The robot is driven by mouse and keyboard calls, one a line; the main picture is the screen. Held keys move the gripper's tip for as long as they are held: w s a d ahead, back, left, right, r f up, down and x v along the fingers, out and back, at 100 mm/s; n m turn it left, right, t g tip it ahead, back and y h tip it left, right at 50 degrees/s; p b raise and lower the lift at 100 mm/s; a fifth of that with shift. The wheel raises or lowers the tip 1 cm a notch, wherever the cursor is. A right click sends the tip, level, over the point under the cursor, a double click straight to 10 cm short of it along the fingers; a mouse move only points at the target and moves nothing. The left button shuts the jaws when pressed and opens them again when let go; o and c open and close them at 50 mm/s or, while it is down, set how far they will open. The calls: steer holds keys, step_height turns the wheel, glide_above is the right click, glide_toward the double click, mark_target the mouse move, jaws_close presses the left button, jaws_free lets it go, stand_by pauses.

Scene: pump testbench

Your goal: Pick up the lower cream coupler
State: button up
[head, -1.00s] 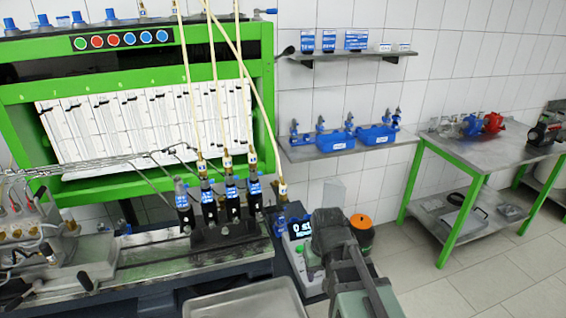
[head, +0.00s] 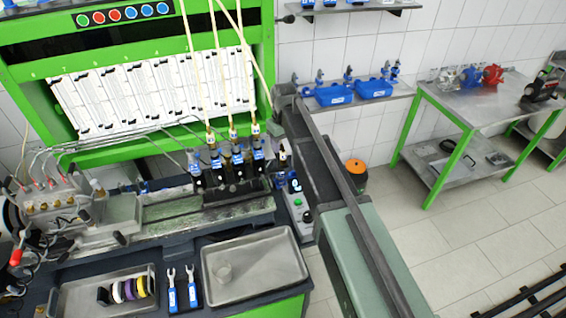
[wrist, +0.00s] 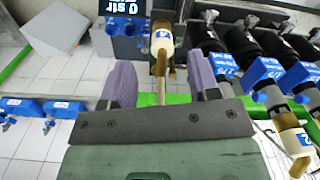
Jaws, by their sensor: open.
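The lower cream coupler (wrist: 162,42) shows in the wrist view, a cream cylinder with a blue-and-white label and a brass end joined to a pale hose. It stands between the two purple-grey fingers of my gripper (wrist: 160,68), which are apart, with a visible gap on each side. In the head view the coupler (head: 283,157) is small beside my arm, and my fingers cannot be made out there. Other cream couplers (head: 233,135) sit on black injectors with blue labels to its left; one more coupler (wrist: 297,143) shows at the wrist view's lower right.
The injector row (head: 222,172) stands close beside my gripper, with hoses rising above it. A device with a display (wrist: 122,10) is near the coupler. In front are an empty-looking tray (head: 265,275) holding a clear cup, and blue forked tools (head: 182,288).

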mark_target(283, 149)
steer(key=shift+f, duration=0.15)
step_height(283, 149, down, 6)
steer(key=b, duration=0.5)
steer(key=shift+a+r, duration=0.15)
steer(key=shift+r, duration=0.35)
steer(key=c, duration=1)
step_height(283, 149, up, 10)
steer(key=p, duration=1)
steer(key=shift+r+p, duration=0.2)
steer(key=shift+p, duration=0.15)
steer(key=shift+c, duration=0.2)
steer(key=shift+f, duration=0.2)
